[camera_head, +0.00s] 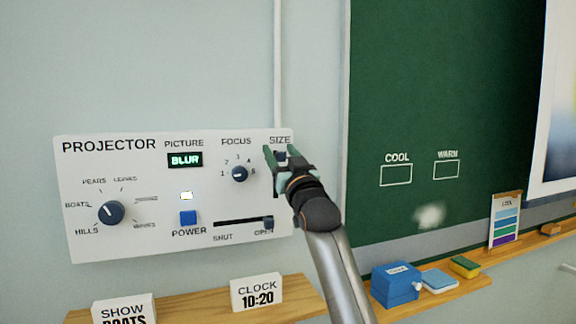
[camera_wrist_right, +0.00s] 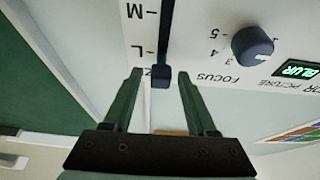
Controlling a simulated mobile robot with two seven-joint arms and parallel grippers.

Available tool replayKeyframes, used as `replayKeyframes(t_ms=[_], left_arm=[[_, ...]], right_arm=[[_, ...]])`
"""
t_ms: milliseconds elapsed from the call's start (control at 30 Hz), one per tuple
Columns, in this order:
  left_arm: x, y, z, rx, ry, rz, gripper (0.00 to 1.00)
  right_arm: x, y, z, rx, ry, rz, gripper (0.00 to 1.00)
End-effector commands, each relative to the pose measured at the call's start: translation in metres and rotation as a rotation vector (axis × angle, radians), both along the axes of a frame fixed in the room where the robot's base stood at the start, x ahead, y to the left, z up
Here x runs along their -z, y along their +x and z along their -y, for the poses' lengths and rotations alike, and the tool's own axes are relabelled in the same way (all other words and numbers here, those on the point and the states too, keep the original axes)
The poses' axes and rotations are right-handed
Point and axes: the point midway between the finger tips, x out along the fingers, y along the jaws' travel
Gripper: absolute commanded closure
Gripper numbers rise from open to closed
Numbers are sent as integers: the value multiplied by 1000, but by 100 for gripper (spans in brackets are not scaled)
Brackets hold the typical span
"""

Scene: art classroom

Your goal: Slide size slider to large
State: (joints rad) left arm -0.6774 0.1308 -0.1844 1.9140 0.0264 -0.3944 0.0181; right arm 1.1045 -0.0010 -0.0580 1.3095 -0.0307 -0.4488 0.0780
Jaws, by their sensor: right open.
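The projector panel (camera_head: 150,240) is a white board on the wall, with a SIZE label at its upper right. In the right wrist view the size slider's dark knob (camera_wrist_right: 160,76) sits at the end of its slot (camera_wrist_right: 166,25), just past the L mark and beside the SIZE lettering. The M mark is farther along the slot. My right gripper (camera_head: 278,152) is at the panel's upper right corner and covers most of the slider in the head view. In the wrist view its open fingers (camera_wrist_right: 159,76) stand on both sides of the knob, with gaps visible. My left gripper is not in view.
A focus knob (camera_head: 239,174), a picture dial (camera_head: 111,212), a blue power button (camera_head: 188,218) and a shutter slider (camera_head: 268,223) are on the same panel. Below are a wooden shelf (camera_head: 210,310) with signs and a ledge with a blue box (camera_head: 396,285). A chalkboard (camera_head: 440,100) stands right.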

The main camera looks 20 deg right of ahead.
Motion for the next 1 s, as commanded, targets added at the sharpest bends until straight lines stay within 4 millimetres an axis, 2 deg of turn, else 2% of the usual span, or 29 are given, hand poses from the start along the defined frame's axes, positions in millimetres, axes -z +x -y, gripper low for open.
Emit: replayKeyframes(t_ms=[167,700,1000], left_arm=[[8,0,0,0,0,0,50],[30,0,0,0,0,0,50],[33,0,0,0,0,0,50]], right_arm=[[10,-16,1,0,0,1,43],[41,-94,3,0,-1,2,43],[47,-112,4,0,-1,0,43]])
